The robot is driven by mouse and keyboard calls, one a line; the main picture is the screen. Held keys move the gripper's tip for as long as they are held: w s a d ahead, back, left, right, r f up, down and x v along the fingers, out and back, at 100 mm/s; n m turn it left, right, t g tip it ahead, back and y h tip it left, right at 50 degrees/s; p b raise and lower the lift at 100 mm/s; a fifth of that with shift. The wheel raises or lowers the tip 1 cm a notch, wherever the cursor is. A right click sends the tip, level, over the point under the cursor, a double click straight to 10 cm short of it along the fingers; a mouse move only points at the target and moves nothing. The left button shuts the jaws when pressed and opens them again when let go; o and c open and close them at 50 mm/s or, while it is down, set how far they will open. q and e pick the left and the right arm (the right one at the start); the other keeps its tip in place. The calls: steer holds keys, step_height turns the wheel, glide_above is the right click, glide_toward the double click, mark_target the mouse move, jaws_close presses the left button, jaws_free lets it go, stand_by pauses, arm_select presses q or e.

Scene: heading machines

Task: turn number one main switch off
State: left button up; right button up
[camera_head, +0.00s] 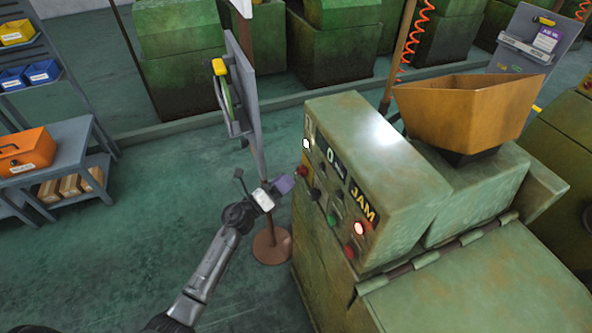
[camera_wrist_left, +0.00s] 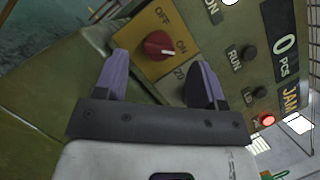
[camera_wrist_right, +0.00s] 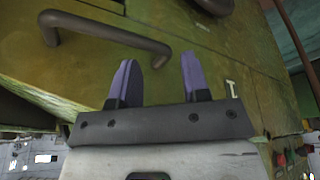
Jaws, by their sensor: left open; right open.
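The main switch is a red rotary knob (camera_wrist_left: 157,45) on a yellow plate marked OFF and ON, on the green machine's control panel. It also shows in the head view (camera_head: 302,171) at the panel's left edge. Its exact pointing direction is hard to tell. My left gripper (camera_wrist_left: 160,62) is open, its purple fingers to either side of the knob, and no grip on it shows. In the head view the left gripper (camera_head: 287,184) is just left of the panel. My right gripper (camera_wrist_right: 158,75) is open and empty, facing a dark bar handle (camera_wrist_right: 105,33) on a green surface.
The panel also has a counter reading 0 (camera_wrist_left: 284,43), a dark RUN button (camera_wrist_left: 249,54), a JAM sign (camera_head: 363,202) and a lit red lamp (camera_head: 358,229). An orange hopper (camera_head: 465,110) tops the machine. A post with a board (camera_head: 245,85) stands behind the left gripper.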

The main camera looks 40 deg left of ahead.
mark_target(295, 173)
arm_select(q)
steer(key=shift+x, duration=2.4)
steer(key=shift+c, duration=0.3)
steer(key=c, duration=0.9)
steer(key=shift+o, duration=0.2)
steer(key=shift+r+n+p, duration=0.1)
steer(key=shift+n+p, duration=0.2)
steer(key=shift+p, duration=0.3)
steer(key=n+g+y+p, duration=0.1)
steer(key=n+p, duration=0.2)
steer(key=p, duration=0.2)
steer(key=n+g+y+p, duration=0.1)
steer(key=n+p, duration=0.3)
steer(key=p, duration=0.1)
steer(key=shift+r+y, duration=0.25)
steer(key=shift+y, duration=0.05)
steer(key=n+g+p, duration=0.1)
steer(key=n+p, duration=0.1)
steer(key=p, duration=0.1)
steer(key=n+g+p, duration=0.1)
steer(key=n+p, duration=0.1)
steer(key=p, duration=0.1)
steer(key=n+g+p, duration=0.1)
steer(key=n+p, duration=0.2)
steer(key=p, duration=0.1)
steer(key=shift+a+f, duration=0.1)
steer(key=shift+f, duration=0.15)
steer(key=shift+f+n+g+h+p, duration=0.25)
steer(key=shift+n+g+h+p, duration=0.35)
steer(key=shift+n+p, duration=0.75)
